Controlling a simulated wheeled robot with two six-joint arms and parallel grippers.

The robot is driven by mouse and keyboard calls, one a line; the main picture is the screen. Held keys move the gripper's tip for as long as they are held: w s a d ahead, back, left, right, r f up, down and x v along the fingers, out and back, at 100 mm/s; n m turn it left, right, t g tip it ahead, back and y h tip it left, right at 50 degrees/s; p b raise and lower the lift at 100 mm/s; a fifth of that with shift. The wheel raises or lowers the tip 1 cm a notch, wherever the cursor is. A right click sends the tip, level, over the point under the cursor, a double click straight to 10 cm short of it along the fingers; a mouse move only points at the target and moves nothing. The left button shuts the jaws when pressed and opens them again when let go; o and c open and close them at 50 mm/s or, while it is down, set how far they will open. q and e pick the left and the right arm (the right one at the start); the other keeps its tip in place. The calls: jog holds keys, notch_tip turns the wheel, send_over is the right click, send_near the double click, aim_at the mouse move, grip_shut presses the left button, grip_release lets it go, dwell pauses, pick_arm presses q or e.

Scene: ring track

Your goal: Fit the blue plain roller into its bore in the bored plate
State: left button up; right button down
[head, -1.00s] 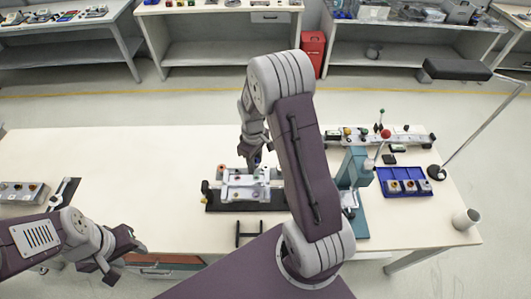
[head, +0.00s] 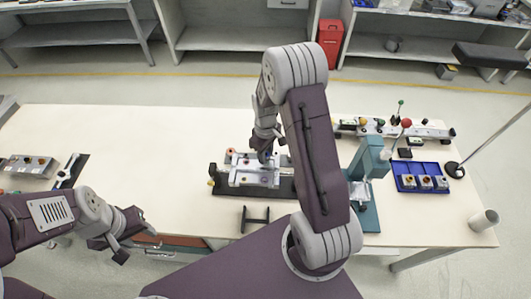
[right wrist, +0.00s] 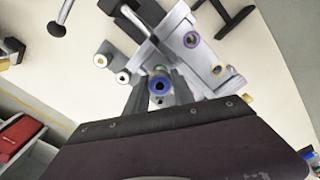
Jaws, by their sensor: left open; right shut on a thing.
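The bored plate (head: 243,178) is a light grey block with coloured-ringed bores, lying on a black base in the middle of the table. It also shows in the right wrist view (right wrist: 205,58), with a purple ring and a yellow ring around two bores. My right gripper (head: 266,158) is over the plate, pointing down. In the right wrist view it is shut on the blue roller (right wrist: 160,86), seen end-on between the fingers. The roller's lower end is hidden, so I cannot tell whether it touches the plate. My left gripper (head: 132,240) is open and empty at the table's front left edge.
A teal press-like stand (head: 373,160) is right of the plate. A blue tray (head: 420,188) with several small blocks lies further right, near a white cup (head: 484,220). A black stand (head: 255,219) is in front of the plate. The table's left middle is clear.

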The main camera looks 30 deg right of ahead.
jog(key=shift+p, duration=0.4)
dwell(1.1)
jog(key=shift+f+b, duration=0.4)
jog(key=shift+f, duration=0.1)
jog(key=shift+r, duration=0.1)
jog(key=shift+r+p, duration=1.5)
jog(key=shift+f, duration=0.2)
jog(key=shift+f+b, duration=0.7)
jog(key=shift+f, duration=0.05)
jog(key=shift+p, duration=0.35)
